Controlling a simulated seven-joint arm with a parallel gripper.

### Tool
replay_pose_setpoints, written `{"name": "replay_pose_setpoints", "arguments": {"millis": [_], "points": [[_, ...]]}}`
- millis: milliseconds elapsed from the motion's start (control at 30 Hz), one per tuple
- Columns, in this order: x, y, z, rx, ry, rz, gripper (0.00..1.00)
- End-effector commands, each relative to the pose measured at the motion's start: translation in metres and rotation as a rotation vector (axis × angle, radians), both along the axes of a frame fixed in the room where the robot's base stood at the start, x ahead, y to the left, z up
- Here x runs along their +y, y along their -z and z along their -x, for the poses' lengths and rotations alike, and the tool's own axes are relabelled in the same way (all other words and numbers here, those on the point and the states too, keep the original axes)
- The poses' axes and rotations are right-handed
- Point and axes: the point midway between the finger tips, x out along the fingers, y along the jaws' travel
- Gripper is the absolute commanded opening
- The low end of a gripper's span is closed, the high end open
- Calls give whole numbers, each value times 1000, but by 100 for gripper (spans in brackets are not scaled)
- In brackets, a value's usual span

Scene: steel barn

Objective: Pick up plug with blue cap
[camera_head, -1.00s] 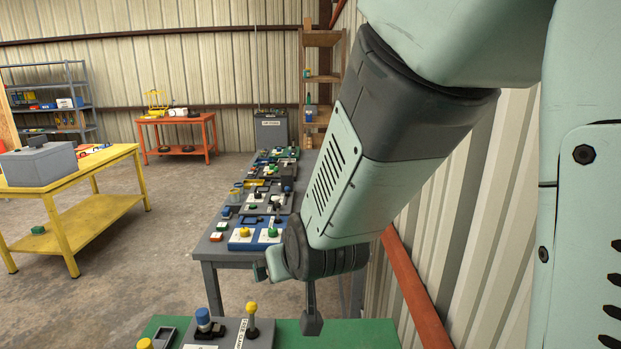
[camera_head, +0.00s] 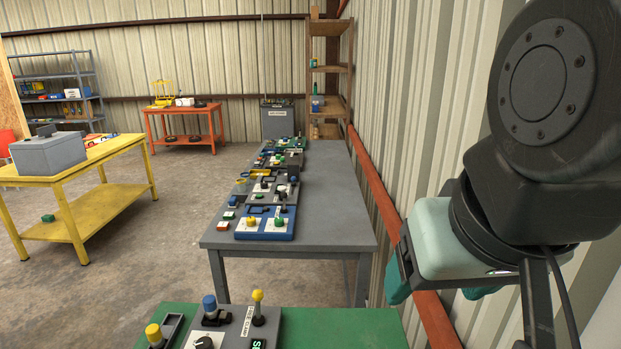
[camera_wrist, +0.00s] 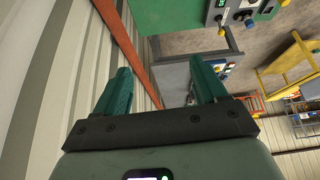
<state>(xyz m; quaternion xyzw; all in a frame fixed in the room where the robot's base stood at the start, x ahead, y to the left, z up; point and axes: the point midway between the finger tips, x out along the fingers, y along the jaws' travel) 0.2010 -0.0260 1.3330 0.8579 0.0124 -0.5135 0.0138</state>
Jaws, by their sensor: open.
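A blue-capped piece (camera_head: 209,304) stands upright on a grey panel (camera_head: 232,333) at the front of the green table, at the bottom of the head view. A second blue-capped piece (camera_head: 293,181) seems to stand on the farther grey table, too small to tell. My gripper (camera_wrist: 160,68) is open and empty in the wrist view, its two green fingers apart. In the head view it hangs to the right of the green table, near the wall, well away from the blue-capped piece.
A yellow-topped lever (camera_head: 258,308) and a yellow button (camera_head: 154,335) flank the blue cap. The green table (camera_head: 345,328) is bare on its right. Beyond it, the grey table (camera_head: 335,205) carries several control panels. The corrugated wall (camera_head: 440,130) with its red rail (camera_head: 378,190) limits room on the right.

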Motion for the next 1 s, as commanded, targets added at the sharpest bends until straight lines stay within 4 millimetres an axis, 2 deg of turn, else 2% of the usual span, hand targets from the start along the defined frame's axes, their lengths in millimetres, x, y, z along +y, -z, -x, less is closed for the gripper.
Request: {"name": "replay_pose_setpoints", "arguments": {"millis": [333,467,567,767,1000], "points": [[2,0,-2,4,-1,-5,64],[16,4,-14,57,13,-73,64],[40,11,-35,141,41,-182,64],[104,36,-89,358,155,-463,64],[178,82,-156,625,365,-779,64]]}}
